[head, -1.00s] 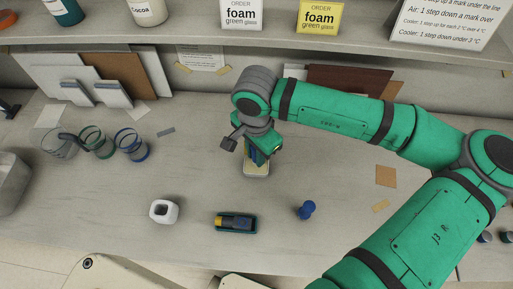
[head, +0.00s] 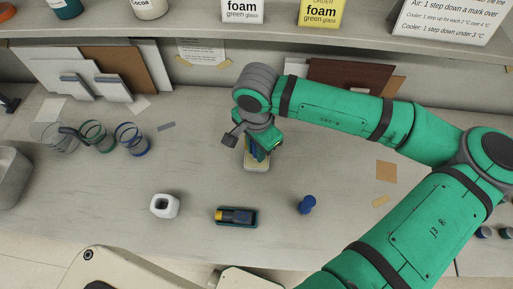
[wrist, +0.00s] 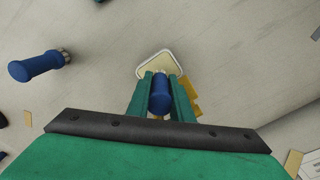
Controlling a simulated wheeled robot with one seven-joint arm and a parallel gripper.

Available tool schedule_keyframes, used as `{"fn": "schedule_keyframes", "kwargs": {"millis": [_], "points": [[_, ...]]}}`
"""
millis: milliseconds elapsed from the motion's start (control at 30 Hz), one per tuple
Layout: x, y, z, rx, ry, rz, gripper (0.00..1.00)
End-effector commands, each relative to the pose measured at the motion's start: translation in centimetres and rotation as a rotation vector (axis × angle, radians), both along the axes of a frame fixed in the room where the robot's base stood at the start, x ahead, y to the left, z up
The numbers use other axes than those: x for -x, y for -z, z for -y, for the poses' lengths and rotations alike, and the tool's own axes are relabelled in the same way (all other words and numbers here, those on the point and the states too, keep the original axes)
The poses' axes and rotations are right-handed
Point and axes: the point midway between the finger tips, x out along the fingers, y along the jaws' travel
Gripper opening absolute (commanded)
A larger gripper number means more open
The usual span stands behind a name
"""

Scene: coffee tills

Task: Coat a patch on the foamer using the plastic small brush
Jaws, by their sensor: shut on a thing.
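My gripper (head: 258,150) is shut on a blue-handled tool, which shows between the fingers in the wrist view (wrist: 160,95). It looks like the small brush, with a metal collar at its far end; its tip is hidden. A cream, round-cornered block or pad (head: 256,164) lies on the counter directly under the tool, and its far part shows in the wrist view (wrist: 157,62). I cannot tell whether the tip touches it. A dark device with a yellow end (head: 235,216) rests in a teal tray (head: 254,223). I cannot tell which thing is the foamer.
A white, hollow-topped container (head: 164,206) is to the left. Clear cups with coloured bands (head: 132,141) stand further left. Boards lean at the back under a shelf. Bare counter surrounds these things.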

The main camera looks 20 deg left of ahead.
Motion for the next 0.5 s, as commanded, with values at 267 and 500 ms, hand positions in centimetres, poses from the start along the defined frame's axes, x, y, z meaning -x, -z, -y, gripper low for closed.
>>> {"fn": "schedule_keyframes", "kwargs": {"millis": [267,500], "points": [[0.0,0.27,-0.01,0.0,0.0,0.0,0.0],[0.02,0.53,-0.08,0.0,-0.002,0.0,0.0]]}}
